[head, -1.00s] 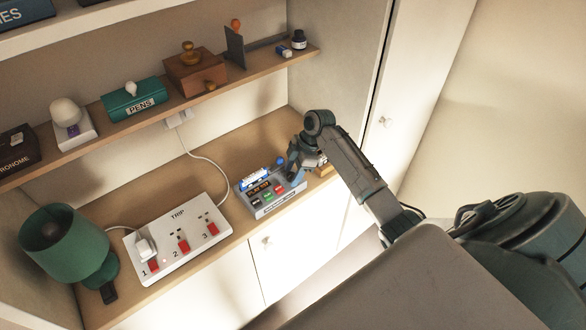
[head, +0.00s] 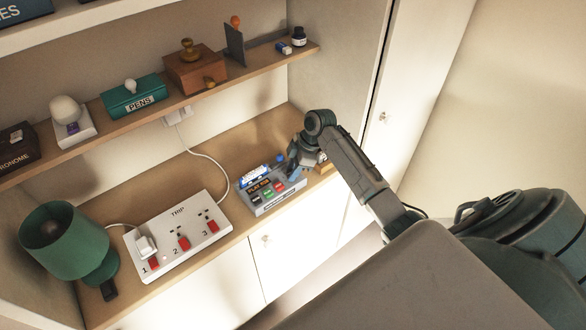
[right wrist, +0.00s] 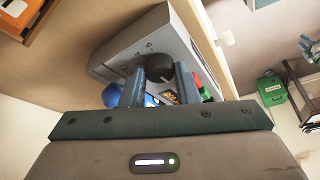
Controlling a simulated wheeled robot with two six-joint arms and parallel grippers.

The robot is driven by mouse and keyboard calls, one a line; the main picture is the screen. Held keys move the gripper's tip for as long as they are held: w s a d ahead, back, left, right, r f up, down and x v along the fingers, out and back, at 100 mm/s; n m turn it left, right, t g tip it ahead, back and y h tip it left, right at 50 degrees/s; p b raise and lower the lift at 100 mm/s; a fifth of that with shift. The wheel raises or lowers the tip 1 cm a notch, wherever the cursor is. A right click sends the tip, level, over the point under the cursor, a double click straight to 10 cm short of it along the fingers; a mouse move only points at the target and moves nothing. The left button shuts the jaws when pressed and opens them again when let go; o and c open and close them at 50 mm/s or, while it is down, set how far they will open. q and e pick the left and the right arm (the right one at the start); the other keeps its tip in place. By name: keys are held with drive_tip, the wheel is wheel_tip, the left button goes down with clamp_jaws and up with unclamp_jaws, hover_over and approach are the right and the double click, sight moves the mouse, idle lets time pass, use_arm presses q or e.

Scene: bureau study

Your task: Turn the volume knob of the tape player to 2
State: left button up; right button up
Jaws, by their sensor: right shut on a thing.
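The tape player (head: 273,198) is a grey box on the desk board, with coloured buttons and a small display on top. In the right wrist view its grey side (right wrist: 133,45) carries a dark round volume knob (right wrist: 158,66), with a few marks printed beside it. My right gripper (head: 294,160) is at the player's right end; in the right wrist view its two fingers (right wrist: 160,80) are shut on the knob, one on each side. Which mark the knob points to cannot be read. My left gripper is not in view.
A white power strip (head: 178,238) marked TRIP and a green lamp (head: 66,240) stand to the left on the desk board. A wooden thing (head: 325,166) lies just right of my gripper. The shelf above holds a green pens box (head: 133,98) and a wooden box (head: 196,74).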

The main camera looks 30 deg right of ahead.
drive_tip(key=m+t+h, duration=0.1)
drive_tip(key=m, duration=0.2)
drive_tip(key=m+t, duration=0.1)
drive_tip(key=m, duration=0.3)
drive_tip(key=shift+s+a+h, duration=0.15)
drive_tip(key=shift+a+h, duration=0.05)
drive_tip(key=shift+h, duration=0.2)
drive_tip(key=m+h, duration=0.1)
drive_tip(key=m, duration=0.2)
drive_tip(key=shift+a+m+t, duration=0.1)
drive_tip(key=shift+m+t, duration=0.2)
drive_tip(key=shift+m+h, duration=0.8)
drive_tip(key=shift+m, duration=1.1)
drive_tip(key=o, duration=1)
drive_tip(key=shift+r, duration=0.1)
drive_tip(key=b+v, duration=0.3)
drive_tip(key=v, duration=0.7)
drive_tip(key=shift+s+a+r, duration=0.2)
drive_tip(key=shift+r, duration=0.05)
